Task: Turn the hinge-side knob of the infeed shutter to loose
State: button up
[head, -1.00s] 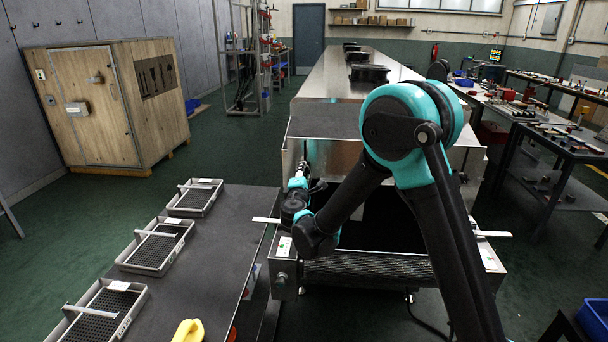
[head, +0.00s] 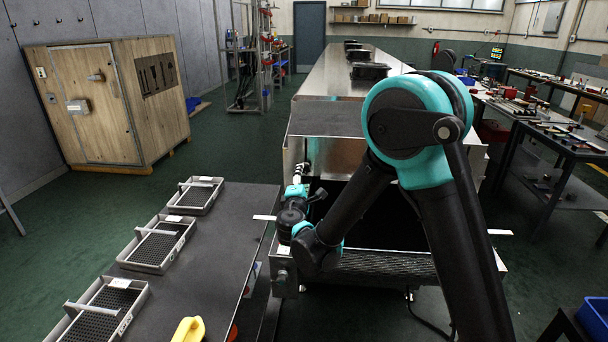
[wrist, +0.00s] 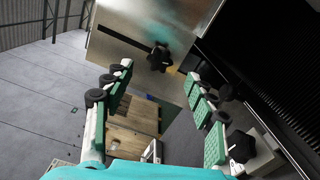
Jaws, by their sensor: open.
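In the wrist view a black lobed knob (wrist: 160,57) sits on a bare metal panel (wrist: 130,45) of the dryer's infeed end, beside a dark slot. I cannot tell for sure that it is the hinge-side knob, nor read its setting. My gripper (wrist: 158,74) is open, with its green-padded fingers apart and nothing between them. The knob appears just beyond the fingertips, near the middle of the gap; contact is not visible. In the head view my gripper (head: 302,170) is small, at the left of the infeed opening, and the knob cannot be made out.
The dark infeed opening and mesh belt (head: 385,262) lie right of my gripper. A grey table (head: 215,245) with several mesh trays (head: 158,243) and a yellow object (head: 188,330) stands at the left. A wooden cabinet (head: 105,105) is farther back, with open floor before it.

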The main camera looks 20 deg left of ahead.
jog(key=v, duration=0.6)
jog(key=shift+s, duration=0.1)
jog(key=w+d+f+m+g+h, duration=0.1)
jog(key=d+f+m+g+h, duration=0.2)
jog(key=d, duration=0.8)
jog(key=w+d+m+g+h, duration=0.15)
jog(key=d+m, duration=0.35)
jog(key=d, duration=0.6)
jog(key=w+d+f+m+g+h, duration=0.2)
jog(key=d+m+h, duration=0.15)
jog(key=d, duration=0.85)
jog(key=s+d+f+m+g, duration=0.45)
jog(key=s+d+m, duration=0.25)
jog(key=s+d, duration=0.4)
jog(key=s+d+f+m+g+y, duration=0.2)
jog(key=s+d+f+m+y, duration=0.1)
jog(key=s, duration=0.6)
jog(key=shift+s+d+f+m+y, duration=0.2)
jog(key=shift+s+f+m+y, duration=0.25)
jog(key=shift+m, duration=0.5)
